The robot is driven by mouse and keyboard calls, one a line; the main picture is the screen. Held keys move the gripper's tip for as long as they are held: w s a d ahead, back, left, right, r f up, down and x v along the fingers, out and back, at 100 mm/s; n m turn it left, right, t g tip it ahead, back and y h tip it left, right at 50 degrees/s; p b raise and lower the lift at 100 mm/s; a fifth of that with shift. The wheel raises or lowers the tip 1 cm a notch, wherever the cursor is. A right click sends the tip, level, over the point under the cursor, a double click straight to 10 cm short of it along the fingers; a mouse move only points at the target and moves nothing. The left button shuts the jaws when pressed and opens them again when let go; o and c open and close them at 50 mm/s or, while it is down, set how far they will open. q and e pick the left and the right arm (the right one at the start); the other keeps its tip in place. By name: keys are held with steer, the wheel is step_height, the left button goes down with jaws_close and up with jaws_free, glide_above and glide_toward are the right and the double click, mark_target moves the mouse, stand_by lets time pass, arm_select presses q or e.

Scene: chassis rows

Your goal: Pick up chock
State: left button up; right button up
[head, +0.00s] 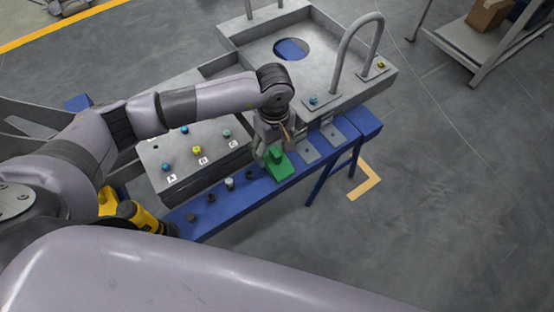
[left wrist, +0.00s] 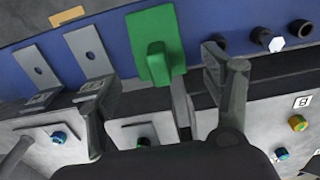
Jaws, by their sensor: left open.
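The green chock (head: 279,168) lies on the blue rail beside the grey chassis in the head view. It has a flat base with a raised block, and it also shows at the top middle of the left wrist view (left wrist: 157,45). My left gripper (head: 268,150) is over the chock and hides part of its far side. In the left wrist view its fingers (left wrist: 160,78) are spread apart, one to each side of the chock, with gaps and nothing held. My right gripper is out of view.
The blue rail (head: 215,215) carries dark knobs and a pale bolt head near the chock, and grey metal plates (head: 306,151) beyond it. A grey chassis with a tall bent handle (head: 343,60) stands behind. A yellow-black tool (head: 140,217) sits at the rail's left end.

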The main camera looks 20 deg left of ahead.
mark_target(275, 157)
arm_select(q)
steer(key=shift+f+p, duration=0.4)
steer(key=shift+f, duration=2.5)
steer(key=shift+c, duration=0.5)
steer(key=c, duration=1.3)
steer(key=shift+r, duration=0.15)
